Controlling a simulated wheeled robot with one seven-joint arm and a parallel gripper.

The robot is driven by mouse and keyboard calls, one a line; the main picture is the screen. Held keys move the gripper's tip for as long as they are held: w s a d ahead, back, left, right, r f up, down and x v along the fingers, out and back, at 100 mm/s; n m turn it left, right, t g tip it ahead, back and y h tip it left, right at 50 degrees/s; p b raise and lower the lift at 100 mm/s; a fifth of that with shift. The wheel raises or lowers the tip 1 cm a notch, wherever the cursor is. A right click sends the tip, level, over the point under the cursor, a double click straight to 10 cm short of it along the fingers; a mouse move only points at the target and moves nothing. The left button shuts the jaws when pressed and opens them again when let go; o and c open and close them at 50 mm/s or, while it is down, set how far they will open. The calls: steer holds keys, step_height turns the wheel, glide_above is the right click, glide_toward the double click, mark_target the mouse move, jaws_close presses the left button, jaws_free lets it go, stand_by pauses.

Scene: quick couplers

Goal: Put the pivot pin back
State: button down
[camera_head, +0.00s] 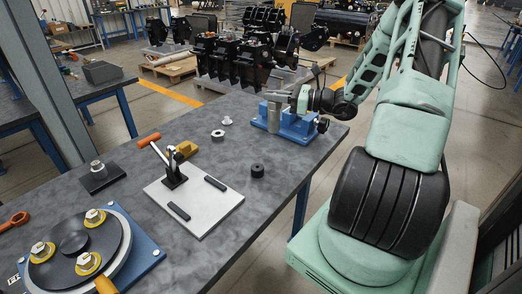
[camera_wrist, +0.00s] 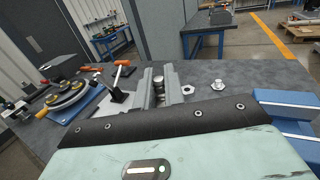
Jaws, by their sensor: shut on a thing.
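My gripper (camera_head: 277,98) reaches in from the right at the bench's far right corner. It is shut on a metal pin, seen between the two grey fingers in the wrist view (camera_wrist: 158,83). A grey upright cylinder (camera_head: 273,118) below the fingertips in the head view looks like this pivot pin. A blue fixture (camera_head: 297,127) with a black knob is right beside it. Its blue blocks (camera_wrist: 288,112) show at the right in the wrist view. Whether the pin's lower end touches the fixture or bench cannot be told.
The grey bench top holds a ring nut (camera_head: 218,135), a small flanged part (camera_head: 227,121), a black collar (camera_head: 257,171) and a yellow block (camera_head: 184,149). A toggle clamp with an orange handle (camera_head: 149,140) stands on a white plate (camera_head: 205,210). A round flange assembly (camera_head: 75,243) is front left.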

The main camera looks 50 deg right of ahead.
mark_target(274, 124)
steer(key=shift+f+p, duration=0.6)
steer(key=shift+f, duration=4.2)
steer(key=shift+f, duration=0.15)
steer(key=c, duration=1.5)
jaws_free()
